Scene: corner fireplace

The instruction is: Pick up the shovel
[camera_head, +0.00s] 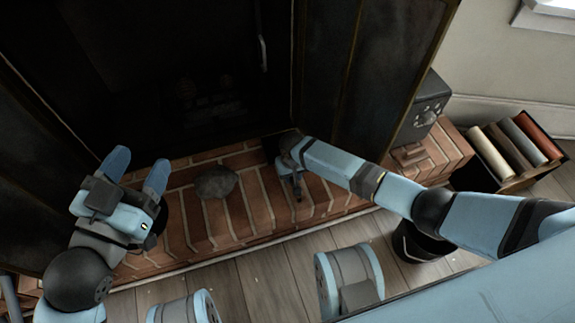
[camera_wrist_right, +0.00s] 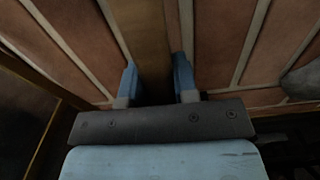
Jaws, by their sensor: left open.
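I cannot make out the shovel with certainty in either view. My left gripper (camera_head: 137,170) is open and empty over the left part of the brick hearth, its two blue fingers pointing at the dark fireplace. My right gripper (camera_head: 292,184) is low over the middle of the hearth, partly hidden by its own wrist. In the right wrist view my right gripper (camera_wrist_right: 157,80) has its two blue fingers apart, close to the bricks. A plain brown strip shows between them; I cannot tell whether it is a brick or something else.
A rounded grey stone (camera_head: 215,182) lies on the brick hearth (camera_head: 237,217) between my grippers. A dark box with a dial (camera_head: 425,105) stands at the right.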

